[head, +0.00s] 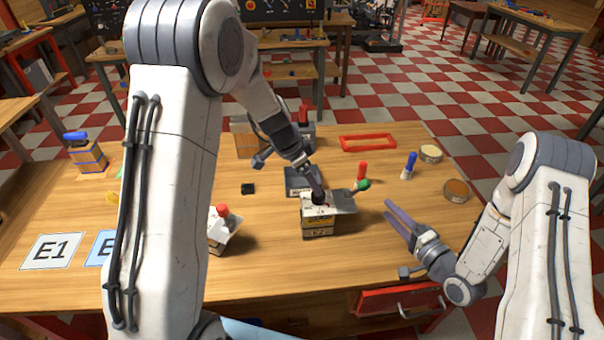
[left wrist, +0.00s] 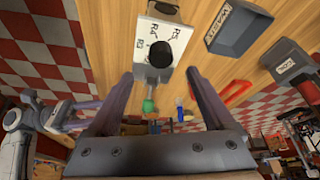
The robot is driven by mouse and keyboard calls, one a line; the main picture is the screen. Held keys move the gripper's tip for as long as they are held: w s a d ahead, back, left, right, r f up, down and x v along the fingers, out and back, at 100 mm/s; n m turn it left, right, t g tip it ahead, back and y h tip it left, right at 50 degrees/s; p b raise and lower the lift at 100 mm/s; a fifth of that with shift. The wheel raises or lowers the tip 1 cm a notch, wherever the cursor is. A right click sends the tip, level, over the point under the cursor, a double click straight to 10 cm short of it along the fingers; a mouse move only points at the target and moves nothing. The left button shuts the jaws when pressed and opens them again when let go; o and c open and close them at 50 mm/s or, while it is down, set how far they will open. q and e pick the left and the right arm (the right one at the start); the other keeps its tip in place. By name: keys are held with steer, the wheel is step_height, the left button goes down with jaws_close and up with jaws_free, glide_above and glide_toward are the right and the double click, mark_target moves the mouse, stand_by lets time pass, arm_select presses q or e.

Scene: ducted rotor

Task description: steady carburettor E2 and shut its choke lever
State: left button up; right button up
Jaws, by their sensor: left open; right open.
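Carburettor E2 (head: 320,230) stands upright on the table, a box-like body with a pale top plate. In the left wrist view its white marked top and black round part (left wrist: 160,53) show close ahead. A lever with a green knob (head: 363,185) sticks out at its right side; the knob also shows in the left wrist view (left wrist: 148,106).
A dark tray (head: 300,181) sits behind the carburettor. A red-topped piece (head: 222,220) stands left, partly behind my arm. Red (head: 362,171) and blue (head: 410,162) pegs and two round tins (head: 456,190) are at right. Cards, including E1 (head: 52,252), lie left. A red drawer (head: 400,298) is in front.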

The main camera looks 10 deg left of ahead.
mark_target(327, 214)
arm_select(q)
steer(key=x, duration=0.8)
steer(key=shift+d+f, duration=0.1)
steer(key=shift+f, duration=0.15)
jaws_close()
stand_by(0.6)
